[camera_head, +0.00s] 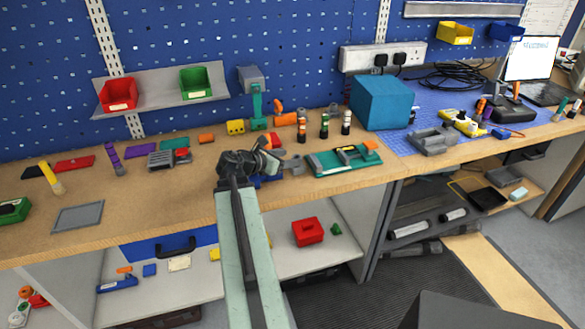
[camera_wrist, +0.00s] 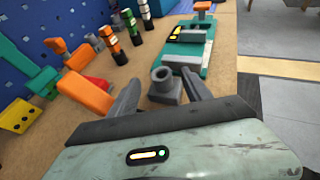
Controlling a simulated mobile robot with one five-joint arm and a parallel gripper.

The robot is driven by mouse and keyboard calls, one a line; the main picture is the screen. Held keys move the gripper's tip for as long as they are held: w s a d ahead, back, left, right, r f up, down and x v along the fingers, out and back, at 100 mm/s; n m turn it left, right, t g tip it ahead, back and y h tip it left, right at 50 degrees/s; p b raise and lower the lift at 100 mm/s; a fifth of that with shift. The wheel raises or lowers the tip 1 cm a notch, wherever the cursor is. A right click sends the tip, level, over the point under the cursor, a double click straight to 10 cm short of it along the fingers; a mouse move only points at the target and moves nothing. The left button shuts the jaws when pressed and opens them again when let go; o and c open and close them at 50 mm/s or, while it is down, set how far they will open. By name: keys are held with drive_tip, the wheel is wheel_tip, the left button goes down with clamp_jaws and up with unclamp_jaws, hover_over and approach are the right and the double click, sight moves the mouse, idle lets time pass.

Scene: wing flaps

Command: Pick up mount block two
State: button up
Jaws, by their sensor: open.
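A grey block with a round, hollow post (camera_wrist: 164,84) sits on the bench ahead of my gripper in the wrist view. It looks like mount block two, though I see no label on it. In the head view a small grey part (camera_head: 295,165) just right of my gripper appears to be the same block. My gripper (camera_wrist: 163,92) is open, one finger showing on each side of the block. The fingers seem apart from it, and the gap is hard to judge. In the head view my gripper (camera_head: 272,160) is over the bench's front part, its fingers partly hidden.
A teal fixture (camera_head: 345,160) lies close to the right of the block. Several banded cylinders (camera_wrist: 128,25) stand behind it. An orange part (camera_wrist: 85,94) lies close to the left finger. The wooden bench (camera_head: 130,215) has free room at left front.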

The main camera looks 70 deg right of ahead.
drive_tip(key=b+x, duration=0.1)
drive_tip(key=x, duration=0.1)
drive_tip(key=b+x, duration=0.1)
drive_tip(key=x, duration=0.1)
drive_tip(key=shift+s+d+f, duration=0.1)
drive_tip(key=shift+d+f, duration=0.05)
drive_tip(key=shift+f, duration=0.35)
drive_tip(key=shift+s+d, duration=0.1)
drive_tip(key=shift+d, duration=0.05)
drive_tip(key=shift+r, duration=0.1)
clamp_jaws()
